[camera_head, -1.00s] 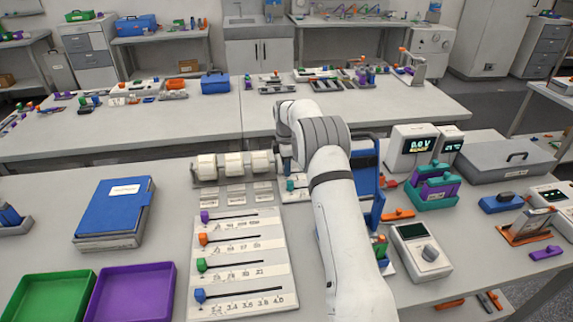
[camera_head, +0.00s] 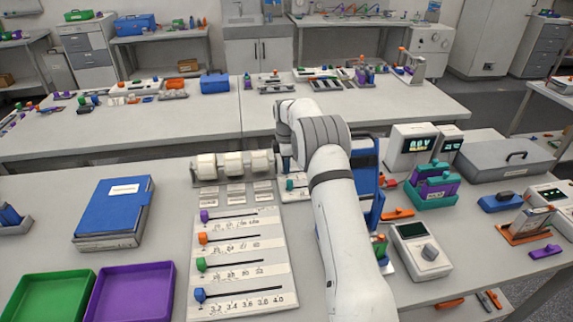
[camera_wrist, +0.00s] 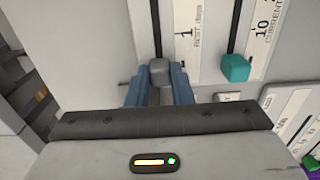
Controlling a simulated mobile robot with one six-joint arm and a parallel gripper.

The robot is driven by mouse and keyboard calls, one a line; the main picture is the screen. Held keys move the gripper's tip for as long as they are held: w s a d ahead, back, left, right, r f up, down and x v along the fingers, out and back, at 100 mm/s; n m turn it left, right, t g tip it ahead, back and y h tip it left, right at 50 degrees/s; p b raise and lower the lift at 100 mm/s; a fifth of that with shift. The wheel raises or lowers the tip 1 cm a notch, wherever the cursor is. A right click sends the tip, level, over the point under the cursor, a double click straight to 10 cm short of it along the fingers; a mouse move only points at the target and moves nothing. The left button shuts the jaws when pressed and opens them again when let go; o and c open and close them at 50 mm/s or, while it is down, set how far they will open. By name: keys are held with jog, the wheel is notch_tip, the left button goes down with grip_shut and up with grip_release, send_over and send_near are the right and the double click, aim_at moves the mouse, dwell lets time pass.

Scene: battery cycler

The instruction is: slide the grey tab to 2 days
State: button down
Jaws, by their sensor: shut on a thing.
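The grey tab (camera_wrist: 160,71) sits on a dark slot in a white panel in the wrist view. My gripper (camera_wrist: 160,84) has its two blue fingers on either side of the tab and is shut on it. The slot runs up the picture from the tab. A scale strip (camera_wrist: 190,35) beside it shows a "1" and small print that seems to read "REST days"; the 2 mark is not legible. In the head view my arm hides the grey tab and most of the gripper.
A teal tab (camera_wrist: 235,67) on the neighbouring "CURRENT" slot stands close to the right finger. In the head view a panel with coloured sliders (camera_head: 240,268) lies to the left, with white rolls (camera_head: 234,163) behind it. Instruments (camera_head: 410,150) stand to the right.

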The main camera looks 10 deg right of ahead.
jog(key=d, duration=0.7)
jog(key=c, duration=1.3)
grip_release()
jog(key=shift+d+r+b, duration=0.1)
jog(key=shift+r+b, duration=0.65)
jog(key=shift+r, duration=3.2)
